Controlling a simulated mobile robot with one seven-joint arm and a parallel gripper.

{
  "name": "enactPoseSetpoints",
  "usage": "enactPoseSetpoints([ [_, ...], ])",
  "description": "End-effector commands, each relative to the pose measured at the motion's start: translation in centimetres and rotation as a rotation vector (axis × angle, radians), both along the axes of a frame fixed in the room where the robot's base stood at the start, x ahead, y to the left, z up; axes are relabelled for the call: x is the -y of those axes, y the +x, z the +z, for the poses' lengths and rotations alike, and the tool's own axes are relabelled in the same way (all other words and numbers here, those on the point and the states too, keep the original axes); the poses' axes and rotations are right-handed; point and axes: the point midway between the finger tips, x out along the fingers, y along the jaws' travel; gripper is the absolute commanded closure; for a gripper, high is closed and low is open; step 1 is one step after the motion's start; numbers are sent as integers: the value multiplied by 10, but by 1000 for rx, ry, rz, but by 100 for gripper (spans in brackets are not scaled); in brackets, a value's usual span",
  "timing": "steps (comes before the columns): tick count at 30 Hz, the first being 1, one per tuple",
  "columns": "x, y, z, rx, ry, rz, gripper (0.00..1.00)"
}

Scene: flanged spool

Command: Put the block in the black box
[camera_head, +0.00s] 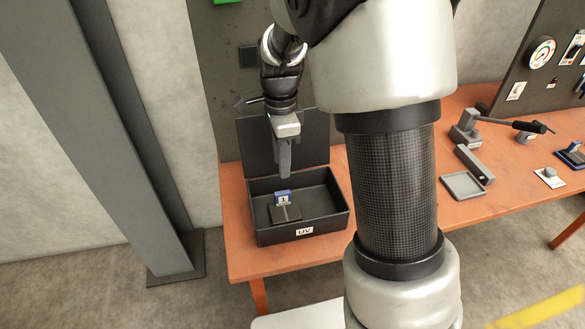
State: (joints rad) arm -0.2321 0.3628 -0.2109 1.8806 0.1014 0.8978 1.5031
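The black box (262,238) stands on the left end of the orange table, with its lid (257,145) raised at the back and a white "UV" label on its front. Inside it, on the floor toward the left, sits a dark, flat block (287,214) with a thin grey bar on top and a blue-and-white tag marked "1" (283,198) at its back. My gripper (285,172) points down above the box, in front of the raised lid and seemingly apart from the block. Its fingers show edge-on and overlap, so their opening is hidden.
My arm hides the middle of the table (238,262). To the right lie a shallow grey tray (464,186), a grey lever device (466,132) and a blue-edged item (571,155). A panel with a gauge (541,53) stands behind. A grey steel column (95,130) stands at left.

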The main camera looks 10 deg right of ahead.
Motion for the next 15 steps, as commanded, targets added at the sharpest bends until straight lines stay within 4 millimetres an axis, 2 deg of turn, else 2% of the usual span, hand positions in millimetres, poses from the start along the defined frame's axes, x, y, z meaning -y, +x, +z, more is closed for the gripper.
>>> enactPoseSetpoints([
  [5,6,-34,61,105,23,275,69],
  [9,12,-84,111,225,-17,632,69],
  [12,15,-122,136,303,-87,890,69],
  [15,21,-156,149,355,-183,1117,69],
])
